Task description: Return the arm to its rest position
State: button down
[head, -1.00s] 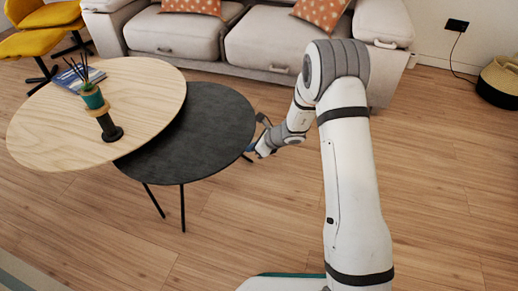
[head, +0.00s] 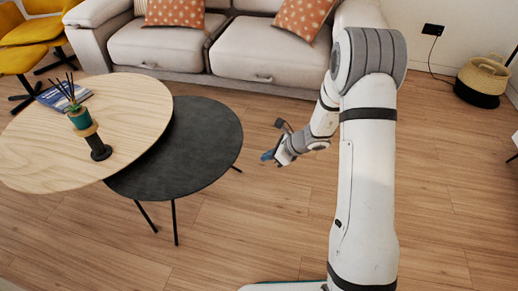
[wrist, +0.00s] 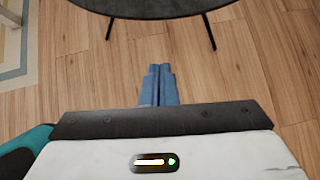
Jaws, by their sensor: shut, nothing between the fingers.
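My gripper (head: 268,156) is at the end of my bent arm in the head view, beside the right edge of the dark round table and apart from it. In the wrist view its blue fingers (wrist: 159,84) are pressed together with nothing between them. They point over bare wood floor. The arm stands in the right half of the head view, its upper link upright and its forearm reaching down to the left.
The dark table (head: 190,150) partly sits under a light wood table (head: 40,150) bearing a plant (head: 79,117) and a magazine (head: 62,95). A sofa (head: 160,45) stands behind, a basket (head: 483,75) at right. Floor (head: 440,180) to the right is clear.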

jog(key=s+r+n+g+h+p, duration=0.1)
jog(key=s+r+n+p, duration=0.35)
jog(key=r, duration=0.55)
jog(key=s+d+r+n+p, duration=0.1)
jog(key=s+r+n+p, duration=0.3)
jog(key=r, duration=0.5)
jog(key=s+r+n+g+h+p, duration=0.1)
jog(key=s+r+n+p, duration=0.15)
jog(key=r+p, duration=0.55)
jog(key=s+d+r+n+h+p, duration=0.2)
jog(key=s+d+r+n+p, duration=0.1)
jog(key=r, duration=0.6)
jog(key=s+d+r+n+h+p, duration=0.2)
jog(key=s+d+r+n+p, duration=0.1)
jog(key=s+r+p, duration=0.3)
jog(key=s+d+r+n+t+h+p, duration=0.1)
jog(key=s+d+r+n+h+p, duration=0.1)
jog(key=s+d+r+n+p, duration=0.2)
jog(key=s+r+n+p, duration=0.1)
jog(key=s+r, duration=0.2)
jog(key=r, duration=0.5)
jog(key=shift+s+n+p, duration=0.3)
jog(key=shift+s, duration=0.05)
